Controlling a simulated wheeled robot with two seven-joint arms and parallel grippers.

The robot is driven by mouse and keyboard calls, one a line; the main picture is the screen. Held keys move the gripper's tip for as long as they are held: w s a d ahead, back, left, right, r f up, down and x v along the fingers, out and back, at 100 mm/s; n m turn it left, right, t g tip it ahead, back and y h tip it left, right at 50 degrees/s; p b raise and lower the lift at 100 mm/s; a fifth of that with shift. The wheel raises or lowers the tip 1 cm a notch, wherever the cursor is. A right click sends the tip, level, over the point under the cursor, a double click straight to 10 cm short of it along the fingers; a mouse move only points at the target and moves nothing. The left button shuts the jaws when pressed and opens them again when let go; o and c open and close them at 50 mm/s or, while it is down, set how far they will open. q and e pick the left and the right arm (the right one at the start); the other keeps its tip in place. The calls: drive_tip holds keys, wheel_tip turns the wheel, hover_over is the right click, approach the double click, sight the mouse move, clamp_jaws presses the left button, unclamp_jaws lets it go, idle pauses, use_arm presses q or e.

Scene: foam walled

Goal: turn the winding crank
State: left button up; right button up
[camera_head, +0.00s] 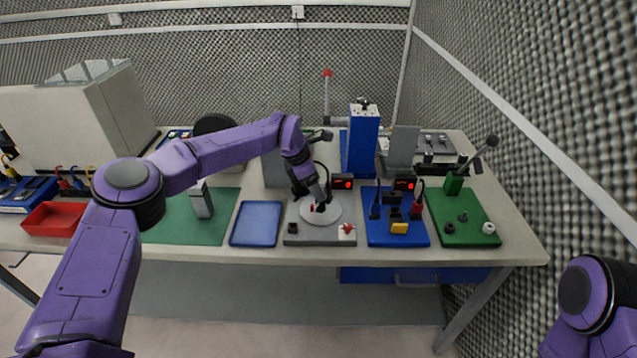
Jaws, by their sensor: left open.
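My left arm reaches in from the left, and its gripper (318,204) points down at a white round disc (332,216) on a grey base plate (320,239). The gripper is open. It covers the middle of the disc, so I cannot tell whether it touches anything there. A small red part shows beside the fingertips. No crank handle can be made out clearly at the disc. A green block (453,184) on a green board (470,220) carries a slanted lever (481,153) with a dark ball end. My right gripper is out of the picture.
A red knob (347,229) sits on the grey plate's front right. A blue tray (256,223) lies to its left, a blue board (395,236) with small parts to its right. A tall blue column (361,143) stands behind. Mesh-patterned walls close the back and right.

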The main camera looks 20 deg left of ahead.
use_arm(q)
drive_tip(key=shift+w+d+f, duration=0.2)
drive_tip(key=shift+d+f, duration=0.05)
drive_tip(key=shift+f, duration=0.25)
drive_tip(key=shift+d+f, duration=0.15)
drive_tip(key=shift+f, duration=0.05)
drive_tip(key=shift+s, duration=0.1)
drive_tip(key=shift+c, duration=0.6)
drive_tip(key=c, duration=0.9)
